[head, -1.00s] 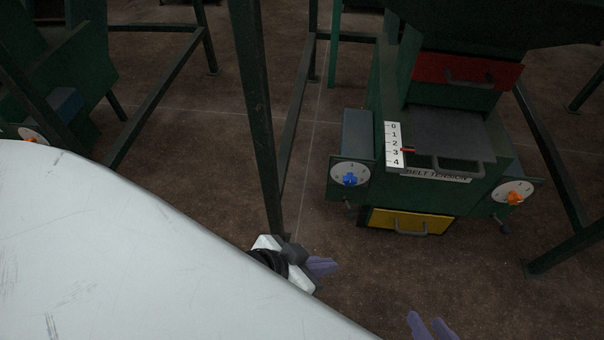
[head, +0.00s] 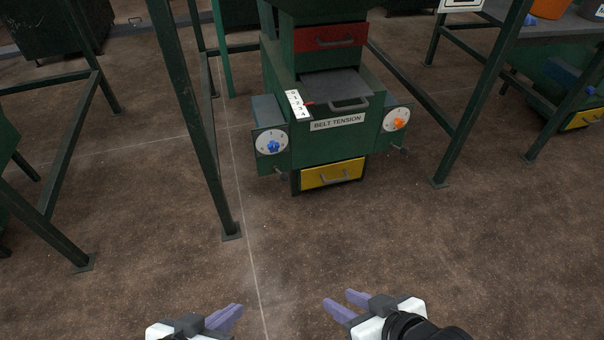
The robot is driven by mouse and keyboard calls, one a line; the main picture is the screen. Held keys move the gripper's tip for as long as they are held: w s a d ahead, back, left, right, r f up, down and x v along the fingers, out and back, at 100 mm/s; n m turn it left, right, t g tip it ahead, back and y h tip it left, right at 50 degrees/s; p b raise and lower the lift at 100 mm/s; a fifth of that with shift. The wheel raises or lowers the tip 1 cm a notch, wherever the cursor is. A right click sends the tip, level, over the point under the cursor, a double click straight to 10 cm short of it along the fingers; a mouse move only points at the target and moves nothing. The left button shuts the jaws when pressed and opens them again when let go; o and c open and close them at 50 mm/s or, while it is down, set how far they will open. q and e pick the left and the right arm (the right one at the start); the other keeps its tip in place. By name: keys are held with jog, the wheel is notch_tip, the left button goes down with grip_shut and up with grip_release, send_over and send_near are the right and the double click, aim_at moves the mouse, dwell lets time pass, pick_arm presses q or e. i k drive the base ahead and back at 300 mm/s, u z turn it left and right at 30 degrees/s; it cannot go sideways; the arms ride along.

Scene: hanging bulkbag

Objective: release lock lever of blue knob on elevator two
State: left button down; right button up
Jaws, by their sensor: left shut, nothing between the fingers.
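The blue knob (head: 273,147) sits on a round white dial on the left side of the green elevator unit (head: 285,108). A small dark lever (head: 281,174) sticks out below that dial; its exact position is too small to tell. An orange knob (head: 398,124) is on a matching dial at the right side, with another lever (head: 402,151) below. My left gripper (head: 238,309) is shut and empty at the bottom of the view. My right gripper (head: 337,299) is open and empty to its right. Both are well short of the unit.
A green frame leg (head: 196,130) stands left of the unit, and another (head: 470,110) to its right. A yellow drawer (head: 332,174) and a red drawer (head: 331,37) are on the unit. The brown floor between my grippers and the unit is clear.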

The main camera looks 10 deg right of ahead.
aim_at(284, 176)
jog(key=z, duration=0.3)
jog(key=i, duration=1.25)
jog(key=u, duration=0.1)
